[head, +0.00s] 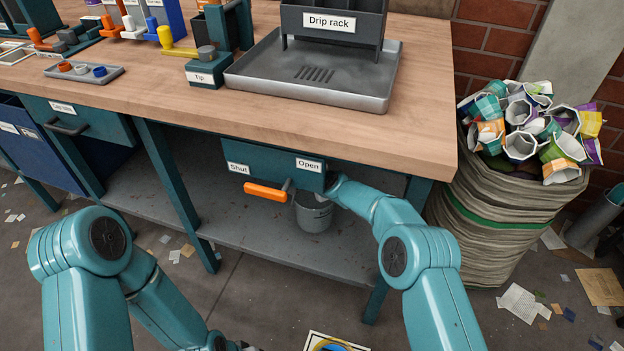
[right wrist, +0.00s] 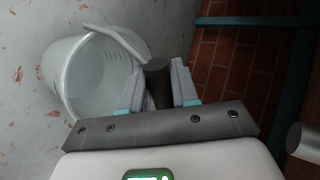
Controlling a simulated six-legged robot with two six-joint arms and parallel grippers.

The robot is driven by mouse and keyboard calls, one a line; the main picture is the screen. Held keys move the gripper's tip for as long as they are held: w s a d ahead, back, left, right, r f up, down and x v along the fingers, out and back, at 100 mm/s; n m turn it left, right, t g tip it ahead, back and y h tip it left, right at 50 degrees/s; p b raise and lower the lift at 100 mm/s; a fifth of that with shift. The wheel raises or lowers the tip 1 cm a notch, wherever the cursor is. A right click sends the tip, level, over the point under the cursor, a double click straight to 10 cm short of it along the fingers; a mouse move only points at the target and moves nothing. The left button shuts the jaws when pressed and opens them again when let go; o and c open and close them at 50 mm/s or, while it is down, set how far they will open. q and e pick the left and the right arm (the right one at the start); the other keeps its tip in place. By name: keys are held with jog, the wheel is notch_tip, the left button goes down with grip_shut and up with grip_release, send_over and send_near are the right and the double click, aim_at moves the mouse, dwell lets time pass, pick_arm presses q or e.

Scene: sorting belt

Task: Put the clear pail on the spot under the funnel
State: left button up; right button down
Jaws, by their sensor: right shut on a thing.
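The clear pail (head: 313,213) is on or just above the grey lower shelf under the bench, below the orange lever. In the right wrist view the pail (right wrist: 75,80) opens toward the camera, with its pale handle across the rim. My right gripper (right wrist: 157,88) is closed around a dark cylindrical grip at the handle's end, beside the pail. In the head view the right arm reaches under the bench, and the bench front hides its gripper. My left arm is at the lower left, its gripper out of view. I cannot make out the funnel or the spot.
The orange lever (head: 266,191) hangs from a teal panel (head: 270,167) labelled Shut and Open. The bench top (head: 190,107) overhangs the shelf (head: 255,240). Bench legs stand on both sides. A full sack (head: 500,220) is at right. The shelf left of the pail is clear.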

jog(key=shift+f, duration=0.15)
jog(key=shift+f, duration=0.2)
jog(key=c, duration=0.8)
grip_release()
jog(key=shift+c, duration=0.2)
jog(key=shift+r, duration=0.1)
jog(key=shift+r, duration=0.1)
